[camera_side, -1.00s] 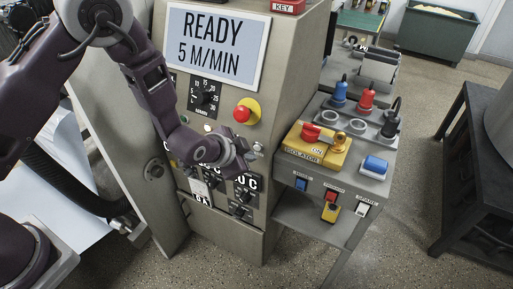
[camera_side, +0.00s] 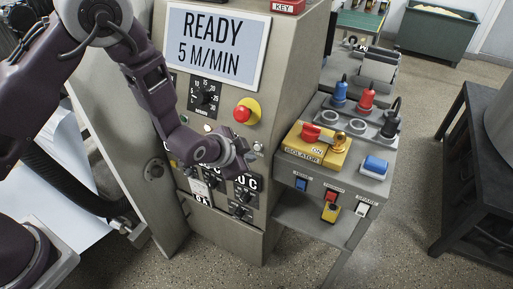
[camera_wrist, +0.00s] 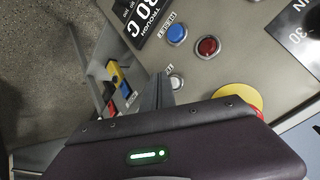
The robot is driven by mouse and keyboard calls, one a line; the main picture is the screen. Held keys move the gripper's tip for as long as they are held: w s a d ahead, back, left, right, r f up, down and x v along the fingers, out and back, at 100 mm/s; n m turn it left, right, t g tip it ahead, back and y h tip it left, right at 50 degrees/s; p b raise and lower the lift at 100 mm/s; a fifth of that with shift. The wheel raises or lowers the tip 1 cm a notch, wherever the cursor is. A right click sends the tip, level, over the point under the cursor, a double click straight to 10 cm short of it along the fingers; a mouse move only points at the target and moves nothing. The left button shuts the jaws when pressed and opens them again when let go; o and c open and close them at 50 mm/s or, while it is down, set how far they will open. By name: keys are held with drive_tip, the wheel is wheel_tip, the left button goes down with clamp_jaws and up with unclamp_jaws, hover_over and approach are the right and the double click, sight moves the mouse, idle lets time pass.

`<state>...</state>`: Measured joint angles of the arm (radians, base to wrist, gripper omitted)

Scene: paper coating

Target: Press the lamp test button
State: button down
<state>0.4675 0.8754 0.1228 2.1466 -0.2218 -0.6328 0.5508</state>
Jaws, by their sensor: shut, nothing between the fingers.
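A small white button (camera_side: 258,147), which I take to be the lamp test button, sits on the grey machine front, below and right of the emergency stop. It also shows in the wrist view (camera_wrist: 177,82), just right of my fingertips, with a label too small to read surely. My gripper (camera_side: 244,157) is shut and empty, close in front of the panel, just left of and below the button in the side view. In the wrist view my gripper (camera_wrist: 163,76) points past the button. I cannot tell whether it touches the panel.
The red emergency stop (camera_side: 242,113) on its yellow base is close above. A blue button (camera_wrist: 176,34) and a red button (camera_wrist: 208,46) are near the fingertips. Rotary knobs (camera_side: 241,196) lie below. The yellow isolator (camera_side: 320,150) stands on a side console to the right.

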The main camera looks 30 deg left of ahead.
idle(0.7)
drive_tip(key=shift+w, duration=0.4)
drive_tip(key=shift+w, duration=0.4)
idle(0.4)
drive_tip(key=shift+s, duration=0.8)
drive_tip(key=s, duration=0.5)
idle(0.8)
